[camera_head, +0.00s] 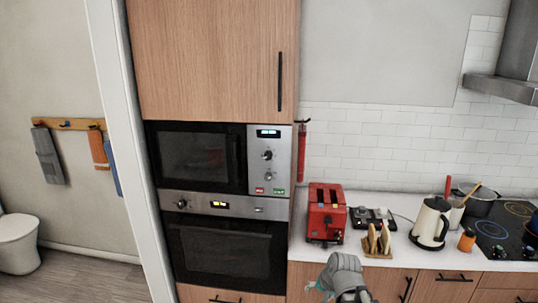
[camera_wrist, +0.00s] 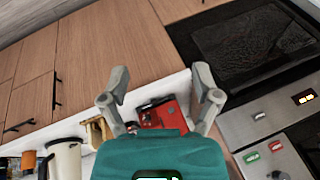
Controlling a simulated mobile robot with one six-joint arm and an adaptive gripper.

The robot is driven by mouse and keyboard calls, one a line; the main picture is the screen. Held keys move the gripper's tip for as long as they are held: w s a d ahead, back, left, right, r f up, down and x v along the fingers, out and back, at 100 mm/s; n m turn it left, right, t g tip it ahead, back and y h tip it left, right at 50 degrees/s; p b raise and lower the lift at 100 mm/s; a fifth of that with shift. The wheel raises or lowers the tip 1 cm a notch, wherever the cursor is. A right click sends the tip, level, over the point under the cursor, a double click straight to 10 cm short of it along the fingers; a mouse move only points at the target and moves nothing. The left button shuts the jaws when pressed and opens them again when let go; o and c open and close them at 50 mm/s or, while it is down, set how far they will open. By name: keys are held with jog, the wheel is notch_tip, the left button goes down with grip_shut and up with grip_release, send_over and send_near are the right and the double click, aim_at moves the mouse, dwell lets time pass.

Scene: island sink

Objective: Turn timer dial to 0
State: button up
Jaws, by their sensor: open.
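The microwave (camera_head: 200,156) is built into a tall wooden cabinet. Its silver control panel (camera_head: 257,140) has a lit display and two round dials, an upper dial (camera_head: 267,155) and a lower dial (camera_head: 270,175). Their markings are too small to read, so I cannot tell which is the timer dial or its setting. In the wrist view, the panel (camera_wrist: 292,159) shows at the lower right corner, upside down, with red and green buttons. My gripper (camera_wrist: 161,72) is open and empty, its fingers spread, apart from the panel. My arm shows low in the head view.
An oven (camera_head: 225,250) sits below the microwave. On the counter right of the cabinet stand a red toaster (camera_head: 327,212), a toast rack (camera_head: 377,242), a cream kettle (camera_head: 431,222) and an orange-capped jar (camera_head: 467,240). A red extinguisher (camera_head: 301,153) hangs beside the cabinet.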

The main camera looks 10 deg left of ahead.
jog(key=w+a+r+m+t+y+p, duration=0.3)
jog(key=w+a+r+m+t, duration=0.1)
jog(key=w+a+r, duration=0.45)
jog(key=m+t+h+p, duration=0.6)
jog(key=m+t+p, duration=0.4)
jog(key=m, duration=1.9)
send_near(268, 157)
jog(key=s+a+b, duration=0.1)
jog(key=s, duration=0.3)
jog(key=shift+a+f+m+h, duration=0.15)
jog(key=shift+m+h, duration=0.45)
jog(key=shift+m, duration=0.6)
jog(key=w, duration=0.9)
jog(key=w+d, duration=0.1)
jog(key=w, duration=0.3)
jog(key=shift+w, duration=0.35)
